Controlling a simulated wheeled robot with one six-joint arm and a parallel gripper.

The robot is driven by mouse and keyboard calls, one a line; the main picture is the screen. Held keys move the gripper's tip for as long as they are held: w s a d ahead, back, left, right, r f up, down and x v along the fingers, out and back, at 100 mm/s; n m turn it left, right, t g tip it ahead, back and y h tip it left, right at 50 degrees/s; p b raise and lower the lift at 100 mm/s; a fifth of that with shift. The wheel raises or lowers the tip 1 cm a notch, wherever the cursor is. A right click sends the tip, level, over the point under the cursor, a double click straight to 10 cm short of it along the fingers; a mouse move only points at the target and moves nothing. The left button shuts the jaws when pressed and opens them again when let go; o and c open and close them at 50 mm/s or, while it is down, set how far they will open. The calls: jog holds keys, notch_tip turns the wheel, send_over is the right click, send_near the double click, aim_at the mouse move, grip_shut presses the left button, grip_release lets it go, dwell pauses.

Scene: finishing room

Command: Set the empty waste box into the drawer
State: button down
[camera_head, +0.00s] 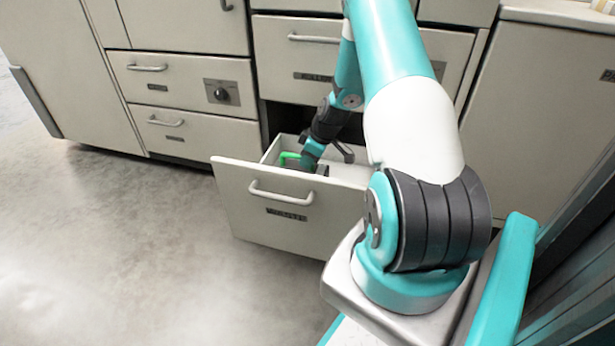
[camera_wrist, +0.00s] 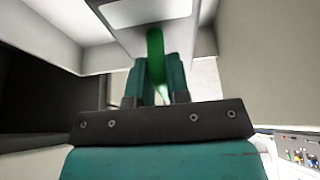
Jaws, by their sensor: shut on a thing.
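The drawer (camera_head: 235,200) stands pulled out below the cabinet, with a pale front, a bar handle and a dark label. My gripper (camera_wrist: 154,72) is shut on a green handle (camera_wrist: 155,45), and one finger shows on either side of it in the wrist view. The green handle (camera_head: 288,156) also shows inside the drawer opening in the head view. The grey body of the waste box (camera_wrist: 125,38) lies beyond my fingers in the wrist view. In the head view my arm hides most of the box, so I cannot tell if it touches the drawer floor.
Closed drawers (camera_head: 185,138) and cabinet fronts stand to the left, with a dark knob on one. Another closed drawer (camera_head: 300,50) is above the open one. A pale cabinet (camera_head: 535,110) stands to the right. The grey floor (camera_head: 110,240) at the left is clear.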

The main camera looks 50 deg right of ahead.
aim_at(308, 171)
jog(key=shift+f+b, duration=0.9)
jog(key=shift+f, duration=1.4)
jog(key=shift+f, duration=0.15)
jog(key=c, duration=1.1)
grip_release()
